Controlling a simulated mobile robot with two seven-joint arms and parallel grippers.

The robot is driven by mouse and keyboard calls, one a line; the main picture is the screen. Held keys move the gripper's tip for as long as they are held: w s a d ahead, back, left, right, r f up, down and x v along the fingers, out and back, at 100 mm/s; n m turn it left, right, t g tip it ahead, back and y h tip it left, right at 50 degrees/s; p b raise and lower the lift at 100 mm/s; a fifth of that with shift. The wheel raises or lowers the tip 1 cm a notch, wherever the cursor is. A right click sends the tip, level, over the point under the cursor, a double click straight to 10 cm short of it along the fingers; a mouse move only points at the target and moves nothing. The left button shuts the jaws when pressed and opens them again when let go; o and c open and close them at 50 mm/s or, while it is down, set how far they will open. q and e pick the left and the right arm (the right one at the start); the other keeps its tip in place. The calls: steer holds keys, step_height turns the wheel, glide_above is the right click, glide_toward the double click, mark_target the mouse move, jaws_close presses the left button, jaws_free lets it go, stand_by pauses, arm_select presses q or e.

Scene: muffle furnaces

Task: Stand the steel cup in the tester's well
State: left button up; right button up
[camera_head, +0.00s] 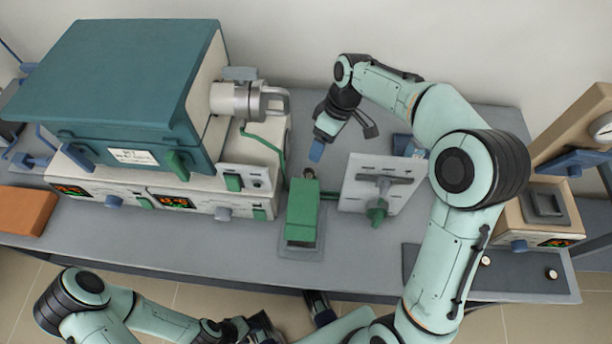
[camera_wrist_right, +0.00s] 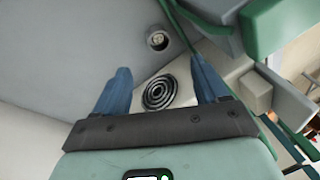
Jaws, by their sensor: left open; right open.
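A small round metal piece (camera_wrist_right: 157,40) with a pale inside stands on the grey surface in the right wrist view; I cannot tell for sure that it is the steel cup. A tester-like device (camera_head: 548,225) with a dark square top stands at the far right of the head view. My right gripper (camera_head: 340,140) hangs over the back middle of the bench. Its blue fingers (camera_wrist_right: 158,74) are apart and empty. Beyond them lies a white block with dark concentric rings (camera_wrist_right: 159,93). My left gripper (camera_head: 290,318) is open at the bench's front edge, partly cut off.
A teal furnace (camera_head: 120,80) on pale control units fills the left, with a steel cylinder (camera_head: 240,101) at its side. A green block (camera_head: 303,215) and an upright white panel (camera_head: 375,185) stand mid-bench. An orange brick (camera_head: 25,210) lies far left. Bench front centre-left is clear.

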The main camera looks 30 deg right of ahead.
steer(key=d+n, duration=0.1)
steer(key=n, duration=0.4)
steer(key=n+y+b, duration=0.1)
steer(key=n, duration=0.4)
glide_toward(307, 175)
steer(key=shift+t, duration=0.3)
steer(key=x, duration=0.7)
steer(key=shift+s+f, duration=0.25)
steer(key=shift+s, duration=0.15)
steer(key=shift+y, duration=0.3)
steer(key=c, duration=1.3)
